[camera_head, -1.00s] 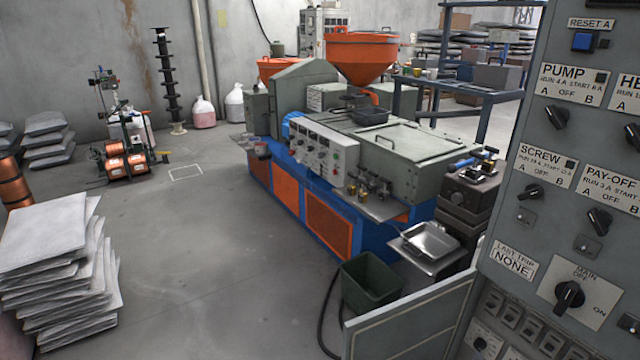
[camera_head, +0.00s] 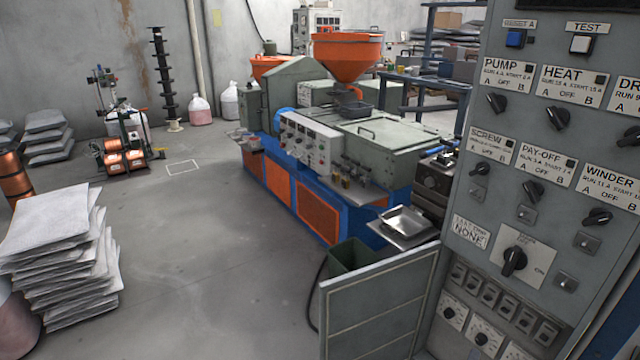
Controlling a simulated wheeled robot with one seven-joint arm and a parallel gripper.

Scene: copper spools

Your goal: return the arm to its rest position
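My arm and gripper are not in view in the head camera, so I cannot see the arm's pose or whether the gripper holds anything. A grey control cabinet (camera_head: 468,236) stands close on the right, with labelled knobs such as PUMP, HEAT, SCREW, PAY-OFF and WINDER. Its main knob (camera_head: 514,261) sits on a pale plate low on the panel. The RESET A button (camera_head: 515,39) is blue and the TEST button (camera_head: 581,44) is white.
The cabinet's open door (camera_head: 375,305) juts out at front centre. Behind it are a green bin (camera_head: 350,256) and an orange-blue extruder (camera_head: 318,209). Stacked grey sacks (camera_head: 60,250) stand at left. Copper spools (camera_head: 125,160) are farther back. The floor (camera_head: 200,260) between is clear.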

